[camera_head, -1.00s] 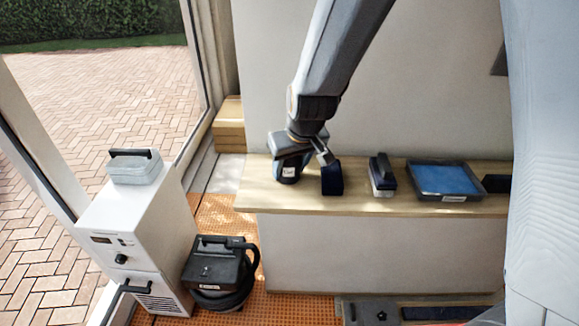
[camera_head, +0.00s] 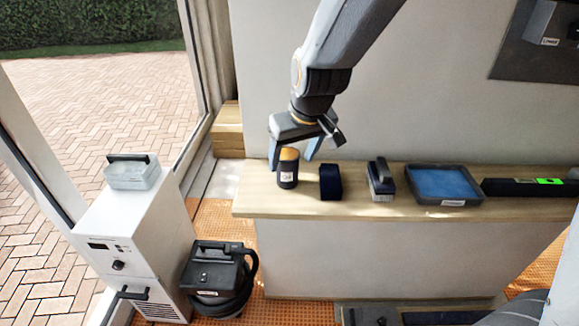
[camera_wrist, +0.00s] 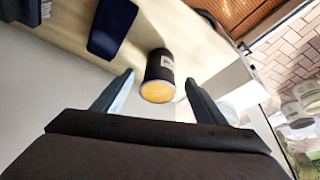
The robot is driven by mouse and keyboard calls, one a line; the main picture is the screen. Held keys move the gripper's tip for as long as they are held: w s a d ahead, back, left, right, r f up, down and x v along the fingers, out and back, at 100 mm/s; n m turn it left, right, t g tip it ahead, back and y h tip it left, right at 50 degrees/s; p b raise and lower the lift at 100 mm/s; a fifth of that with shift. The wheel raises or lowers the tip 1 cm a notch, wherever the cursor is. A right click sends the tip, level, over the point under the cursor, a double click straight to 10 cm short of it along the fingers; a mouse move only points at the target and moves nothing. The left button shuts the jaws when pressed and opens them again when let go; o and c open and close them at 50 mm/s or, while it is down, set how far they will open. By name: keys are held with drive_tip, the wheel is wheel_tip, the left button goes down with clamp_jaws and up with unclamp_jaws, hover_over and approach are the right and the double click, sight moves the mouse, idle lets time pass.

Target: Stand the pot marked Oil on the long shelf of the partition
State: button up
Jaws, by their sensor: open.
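A dark pot with an orange top and a small white label (camera_head: 287,170) stands upright near the left end of the long wooden shelf (camera_head: 320,208) on the partition. The label is too small to read. In the wrist view the pot (camera_wrist: 159,72) shows between and beyond the two fingers, with its orange top towards me. My gripper (camera_head: 293,160) is open and empty, its fingers above and around the pot's top. I cannot tell whether a finger touches it.
Right of the pot on the shelf stand a dark blue block (camera_head: 330,182), a dark-handled brush-like tool (camera_head: 381,180), a tray with a blue pad (camera_head: 444,184) and a level (camera_head: 525,187). A black vacuum (camera_head: 218,278) and a white machine (camera_head: 130,240) stand on the floor, left.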

drive_tip(key=shift+b+v, duration=0.3)
drive_tip(key=shift+v, duration=2.2)
drive_tip(key=shift+s+d+f+m+g+h+b, duration=0.4)
drive_tip(key=shift+s+d+f+m, duration=0.45)
drive_tip(key=shift+s+d+f, duration=1.6)
drive_tip(key=shift+s+d+f+m+g+h+b, duration=0.25)
drive_tip(key=shift+s+d+f+m+g, duration=0.55)
drive_tip(key=shift+d, duration=2.8)
drive_tip(key=shift+s+d+f+m+g+h+b, duration=0.3)
drive_tip(key=shift+s+d+f+m, duration=0.55)
drive_tip(key=shift+s+d+f, duration=1.75)
